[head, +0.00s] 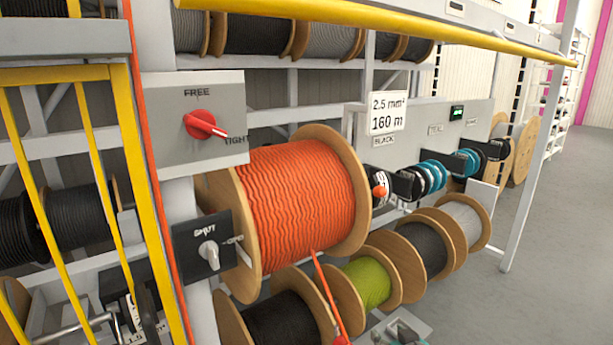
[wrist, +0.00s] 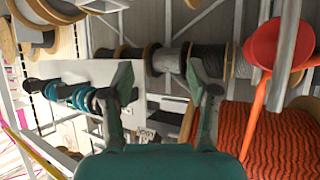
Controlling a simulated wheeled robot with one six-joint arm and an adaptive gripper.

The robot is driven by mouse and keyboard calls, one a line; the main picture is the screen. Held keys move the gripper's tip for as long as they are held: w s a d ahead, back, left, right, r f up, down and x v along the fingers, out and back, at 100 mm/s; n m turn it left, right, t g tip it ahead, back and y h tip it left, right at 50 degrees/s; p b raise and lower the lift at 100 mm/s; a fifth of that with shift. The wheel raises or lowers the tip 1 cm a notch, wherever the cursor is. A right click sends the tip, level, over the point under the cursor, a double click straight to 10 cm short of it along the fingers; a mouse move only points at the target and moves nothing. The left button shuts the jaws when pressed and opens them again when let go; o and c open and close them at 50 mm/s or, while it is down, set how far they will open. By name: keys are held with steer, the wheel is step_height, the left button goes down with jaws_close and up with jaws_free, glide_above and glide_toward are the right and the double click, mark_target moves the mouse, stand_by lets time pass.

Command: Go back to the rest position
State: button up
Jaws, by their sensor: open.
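My gripper (wrist: 161,76) is open and empty in the wrist view, with its two dark grey-green fingers spread apart and nothing between them. A grey and green part at the bottom edge of the head view looks like part of my arm or gripper, mostly cut off. The large orange cable reel (head: 302,205) hangs in the rack, and its orange cable runs down to a red end piece (head: 341,339). In the wrist view, which looks turned over, the red piece (wrist: 277,45) and orange reel (wrist: 270,140) are to the right of my fingers.
A panel with a red knob (head: 205,126) and a dark switch box (head: 206,243) stand left of the orange reel. Smaller reels, one green (head: 368,282), sit below. A yellow rail (head: 400,25) crosses above. Open floor (head: 545,270) lies at the right.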

steer(key=s+f+m+t+h, duration=0.1)
steer(key=s+f, duration=0.6)
steer(key=s, duration=0.6)
steer(key=s+f+m+h, duration=0.1)
steer(key=s+f, duration=0.5)
steer(key=s, duration=0.7)
steer(key=s+r, duration=0.4)
steer(key=s, duration=0.9)
steer(key=s+a+r+t, duration=0.1)
steer(key=s+r, duration=0.4)
steer(key=s, duration=0.8)
steer(key=shift+a+r+t, duration=0.15)
steer(key=shift+t, duration=0.15)
steer(key=shift+s, duration=0.1)
